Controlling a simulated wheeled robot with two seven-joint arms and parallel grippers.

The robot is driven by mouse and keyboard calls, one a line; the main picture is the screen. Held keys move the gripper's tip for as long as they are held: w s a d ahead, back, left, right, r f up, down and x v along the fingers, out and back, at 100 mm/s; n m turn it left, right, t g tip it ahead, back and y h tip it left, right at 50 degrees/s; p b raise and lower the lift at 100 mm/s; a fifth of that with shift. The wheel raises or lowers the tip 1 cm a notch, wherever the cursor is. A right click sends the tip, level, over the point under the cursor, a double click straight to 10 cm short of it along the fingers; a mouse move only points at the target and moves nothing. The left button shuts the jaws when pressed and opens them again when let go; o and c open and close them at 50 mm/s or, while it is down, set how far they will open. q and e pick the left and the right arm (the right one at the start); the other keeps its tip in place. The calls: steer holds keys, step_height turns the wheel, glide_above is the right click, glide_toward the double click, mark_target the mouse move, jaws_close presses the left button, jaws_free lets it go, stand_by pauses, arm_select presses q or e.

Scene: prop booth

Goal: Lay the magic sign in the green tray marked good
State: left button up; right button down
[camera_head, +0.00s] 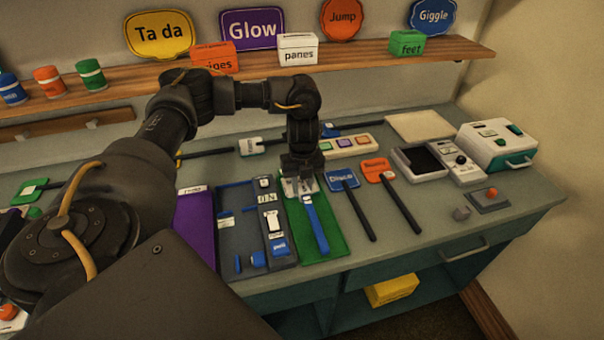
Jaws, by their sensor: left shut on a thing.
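The green tray (335,232) lies on the counter near its front edge. Any lettering on it is not readable. A sign with a blue handle (317,228) lies over the tray, handle toward the front edge. My left gripper (301,180) points down at the tray's back end and is shut on this sign at its head end. The gripper partly covers the head, so its word cannot be read. Whether the sign rests on the tray or hangs just above it is hard to tell. My right gripper is out of view.
A grey organiser (233,240) with small blue and white pieces adjoins the tray's left, then a purple tray (195,230). A blue Disco sign (342,179) and an orange sign (377,170) lie to the right. The shelf (360,60) holds signs and boxes.

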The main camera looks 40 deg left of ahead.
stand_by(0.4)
arm_select(q)
steer(key=o, duration=1.2)
steer(key=shift+r, duration=0.1)
step_height(320, 180, up, 8)
steer(key=p, duration=0.9)
steer(key=shift+s, duration=0.1)
steer(key=shift+f, duration=0.2)
